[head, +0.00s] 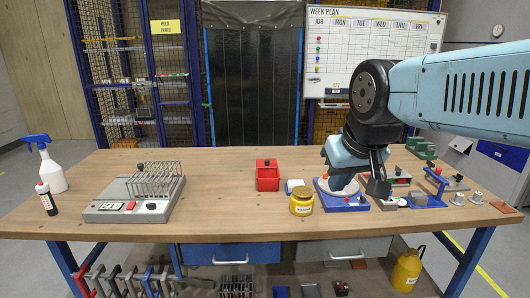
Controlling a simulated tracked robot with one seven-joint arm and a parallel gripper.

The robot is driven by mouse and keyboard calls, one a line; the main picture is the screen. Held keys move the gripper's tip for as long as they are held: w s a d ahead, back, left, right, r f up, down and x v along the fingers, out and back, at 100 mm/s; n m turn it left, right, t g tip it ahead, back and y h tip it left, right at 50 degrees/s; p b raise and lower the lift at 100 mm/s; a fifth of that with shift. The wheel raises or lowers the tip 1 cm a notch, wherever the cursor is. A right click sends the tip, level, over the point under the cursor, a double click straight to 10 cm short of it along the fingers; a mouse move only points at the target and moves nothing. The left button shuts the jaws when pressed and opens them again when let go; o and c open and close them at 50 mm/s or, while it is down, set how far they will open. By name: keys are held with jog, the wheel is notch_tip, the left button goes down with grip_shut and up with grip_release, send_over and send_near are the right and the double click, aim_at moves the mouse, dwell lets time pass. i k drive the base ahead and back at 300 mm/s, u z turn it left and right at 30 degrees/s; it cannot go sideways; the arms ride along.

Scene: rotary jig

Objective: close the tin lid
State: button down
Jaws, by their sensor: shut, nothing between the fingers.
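A small red box (267,184) stands near the middle of the workbench. Its red back part stands upright with a black knob at the top, like a raised lid; the front looks open. A yellow round container (302,205) with a label and a golden top stands to its right, nearer the front edge. I cannot tell for sure which of the two is the tin. My gripper (377,187) points down, shut and empty, right of both and apart from them. It is over or in front of a blue jig (345,204) with a pale round part, which my arm partly hides.
A grey device (110,211) with a wire rack stands on the left of the workbench (225,200). Several small fixtures crowd the right side. The bench between rack and red box is clear.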

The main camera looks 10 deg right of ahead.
aim_at(267, 161)
jog(key=i, duration=0.85)
jog(key=u, duration=0.05)
